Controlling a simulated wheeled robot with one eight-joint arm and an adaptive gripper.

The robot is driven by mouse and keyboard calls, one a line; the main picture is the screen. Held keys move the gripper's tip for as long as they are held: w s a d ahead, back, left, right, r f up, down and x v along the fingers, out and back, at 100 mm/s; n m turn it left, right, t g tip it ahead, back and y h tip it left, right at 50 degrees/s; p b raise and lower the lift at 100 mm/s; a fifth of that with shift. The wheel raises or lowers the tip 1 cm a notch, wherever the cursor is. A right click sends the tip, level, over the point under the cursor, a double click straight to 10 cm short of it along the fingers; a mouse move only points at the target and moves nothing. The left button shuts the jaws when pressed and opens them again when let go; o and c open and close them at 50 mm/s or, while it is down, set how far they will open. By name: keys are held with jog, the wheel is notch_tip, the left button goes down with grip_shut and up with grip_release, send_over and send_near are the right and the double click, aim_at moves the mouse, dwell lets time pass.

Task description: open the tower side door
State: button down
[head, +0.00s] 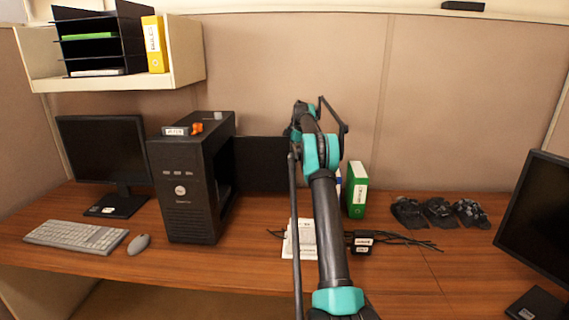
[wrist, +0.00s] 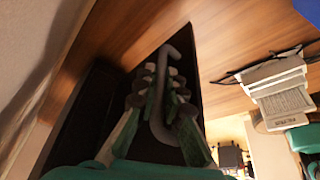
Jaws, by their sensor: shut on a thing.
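The black computer tower (head: 180,195) stands upright on the desk, left of the middle in the head view. Its right side shows a dark opening. A flat black panel (head: 262,165), seemingly the side door, stands out to the right from the tower's back. In the wrist view the dark panel (wrist: 192,70) lies behind my gripper (wrist: 163,85). The gripper's green fingers are shut on a grey curved handle (wrist: 162,125) in front of it. In the head view my arm reaches toward the panel's right edge and hides the gripper's fingertips.
A monitor (head: 103,155), keyboard (head: 77,236) and mouse (head: 138,244) are left of the tower. White papers (head: 303,240), black adapters (head: 362,243) with cables and a green binder (head: 357,190) are near the arm. A shelf (head: 187,55) hangs above the tower.

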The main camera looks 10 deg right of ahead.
jog(key=shift+w, duration=0.35)
jog(key=c, duration=1.6)
grip_release()
